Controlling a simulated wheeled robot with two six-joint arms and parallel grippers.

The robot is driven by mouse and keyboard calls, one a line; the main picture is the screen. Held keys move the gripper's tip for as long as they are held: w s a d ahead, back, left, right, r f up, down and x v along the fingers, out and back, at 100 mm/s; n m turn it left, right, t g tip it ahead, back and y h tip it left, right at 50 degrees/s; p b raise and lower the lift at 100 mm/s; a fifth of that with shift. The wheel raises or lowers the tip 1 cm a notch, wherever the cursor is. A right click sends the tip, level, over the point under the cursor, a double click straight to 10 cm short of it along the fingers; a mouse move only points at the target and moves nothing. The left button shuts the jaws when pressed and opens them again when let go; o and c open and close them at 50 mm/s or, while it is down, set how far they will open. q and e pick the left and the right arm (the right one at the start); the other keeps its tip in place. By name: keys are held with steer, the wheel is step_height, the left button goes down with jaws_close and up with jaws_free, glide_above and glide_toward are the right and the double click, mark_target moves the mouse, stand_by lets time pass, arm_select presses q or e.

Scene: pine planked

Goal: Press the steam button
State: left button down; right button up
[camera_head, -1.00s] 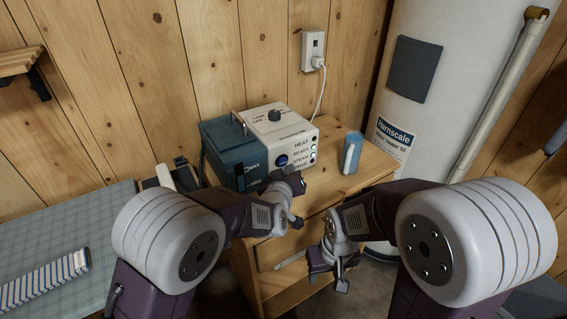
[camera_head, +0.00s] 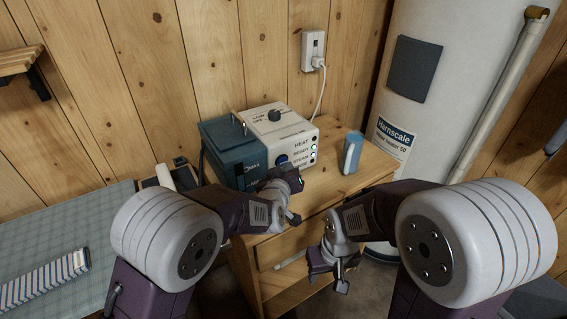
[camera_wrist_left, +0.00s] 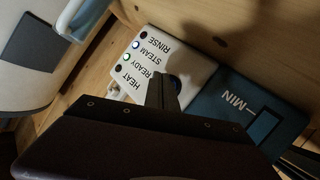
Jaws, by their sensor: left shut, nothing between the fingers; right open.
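The steam machine (camera_head: 290,132) stands on a small wooden cabinet, with a blue tank at its left and a white front panel. The panel carries the labels HEAT, READY, STEAM and RINSE beside small round lights, and a round blue button (camera_head: 282,160). In the left wrist view the panel (camera_wrist_left: 150,65) appears upside down, with a green light and a whitish light lit. My left gripper (camera_head: 294,183) is shut and empty, just in front of the panel's lower part. Its fingertips (camera_wrist_left: 163,90) partly hide the blue button; contact cannot be told. My right gripper (camera_head: 335,268) is open and empty, low before the cabinet.
A blue and white container (camera_head: 351,152) stands on the cabinet top (camera_head: 372,164) right of the machine. A white boiler tank (camera_head: 425,100) stands at the right. A power cord runs to the wall outlet (camera_head: 313,50). A gridded mat (camera_head: 70,225) with a striped object lies at the left.

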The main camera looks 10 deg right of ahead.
arm_select(q)
steer(key=shift+w+a, duration=0.2)
steer(key=shift+w, duration=0.2)
stand_by(0.3)
steer(key=shift+s+d, duration=0.3)
steer(key=shift+s, duration=0.55)
steer(key=shift+s+d+p, duration=0.15)
steer(key=shift+s+d, duration=0.15)
steer(key=shift+s, duration=0.45)
steer(key=shift+s+d+p, duration=0.15)
steer(key=shift+s+d, duration=0.15)
steer(key=shift+s, duration=0.5)
steer(key=shift+s+d+p, duration=0.15)
steer(key=shift+s+d, duration=0.15)
steer(key=shift+s, duration=0.45)
steer(key=shift+s+f, duration=0.1)
